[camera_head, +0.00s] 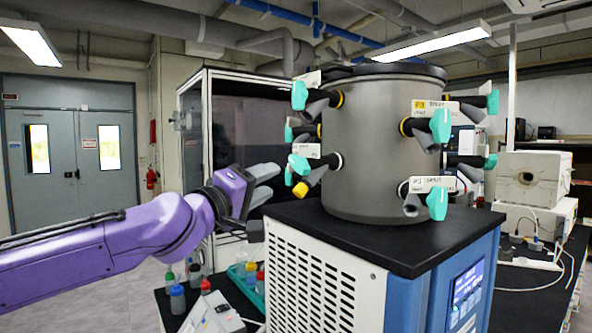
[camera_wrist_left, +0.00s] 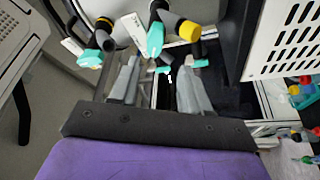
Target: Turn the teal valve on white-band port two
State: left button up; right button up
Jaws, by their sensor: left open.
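A grey drum (camera_head: 378,150) carries ports with teal valves. The lower-left port has a pale band, a white label, a teal valve (camera_head: 299,164) and a yellow-tipped nozzle (camera_head: 302,187). The lower-right port has a pale band and a teal valve (camera_head: 437,204). Label numbers are too small to read surely. My left gripper (camera_head: 272,184) is open and empty, just left of the lower-left valve and apart from it. In the left wrist view, the teal valve (camera_wrist_left: 155,40) appears beyond the gap between the open fingers (camera_wrist_left: 160,78). My right gripper is out of view.
Upper ports with yellow bands carry teal valves (camera_head: 440,125) above. The drum stands on a black-topped cabinet (camera_head: 400,238) with a vented white side. Several bottles (camera_head: 178,298) and a green tray stand below the left arm. Free air lies left of the drum.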

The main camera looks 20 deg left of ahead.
aim_at(296, 165)
pick_arm(q)
jog(key=x, duration=0.3)
jog(key=b+x, duration=0.1)
jog(key=x, duration=0.4)
jog(key=shift+w+d+r+b, duration=0.1)
jog(key=shift+w+r+b, duration=0.15)
jog(key=shift+r, duration=0.2)
jog(key=shift+s, duration=0.1)
jog(key=shift+d, duration=0.1)
grip_shut()
